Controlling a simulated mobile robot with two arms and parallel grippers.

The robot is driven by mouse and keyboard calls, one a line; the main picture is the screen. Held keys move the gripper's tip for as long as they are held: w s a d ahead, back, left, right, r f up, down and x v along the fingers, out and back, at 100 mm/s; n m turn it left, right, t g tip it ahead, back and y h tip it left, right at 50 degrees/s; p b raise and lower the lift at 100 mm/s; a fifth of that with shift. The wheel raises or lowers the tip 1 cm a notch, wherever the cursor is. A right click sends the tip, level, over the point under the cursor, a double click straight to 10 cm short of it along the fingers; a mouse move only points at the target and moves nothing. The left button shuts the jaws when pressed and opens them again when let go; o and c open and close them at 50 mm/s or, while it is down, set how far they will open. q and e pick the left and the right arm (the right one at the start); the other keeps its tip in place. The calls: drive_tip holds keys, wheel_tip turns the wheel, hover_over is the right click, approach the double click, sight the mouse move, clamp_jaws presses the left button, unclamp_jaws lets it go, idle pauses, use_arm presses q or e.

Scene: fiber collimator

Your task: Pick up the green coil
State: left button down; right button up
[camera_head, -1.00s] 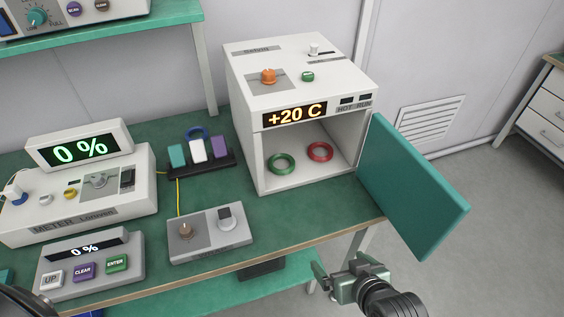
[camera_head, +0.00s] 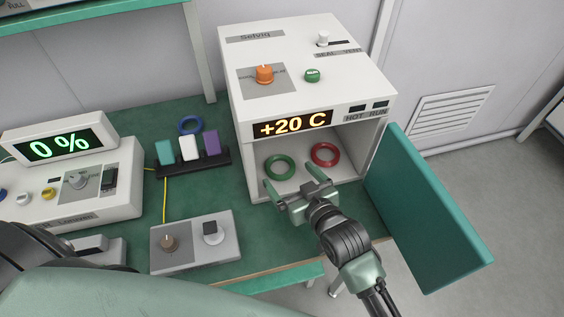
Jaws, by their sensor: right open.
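The green coil (camera_head: 266,168) is a ring lying on the floor of the open white chamber, on its left side. A red coil (camera_head: 325,143) lies to its right in the same chamber. My right gripper (camera_head: 292,181) is open and empty at the chamber's front opening, its fingers pointing inward. One fingertip shows just in front of the green coil, the other to the right of it. I cannot tell whether a finger touches the coil. A dark arm part of mine fills the lower left; no left gripper fingers show.
The white chamber (camera_head: 300,98) shows +20 C, and its teal door (camera_head: 425,215) stands open to the right. A blue ring (camera_head: 190,124) lies behind a rack (camera_head: 180,165) with several blocks. A grey box with knobs (camera_head: 195,252) and a 0 % meter (camera_head: 75,185) stand left.

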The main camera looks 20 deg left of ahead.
sight(276, 161)
drive_tip(key=x, duration=0.3)
drive_tip(key=shift+w+a+f, duration=0.15)
drive_tip(key=shift+w+a, duration=0.1)
drive_tip(key=shift+x, duration=0.75)
drive_tip(key=c, duration=1.2)
drive_tip(key=shift+c, duration=1.2)
use_arm(q)
drive_tip(key=shift+s+r, duration=0.2)
drive_tip(key=shift+s, duration=0.2)
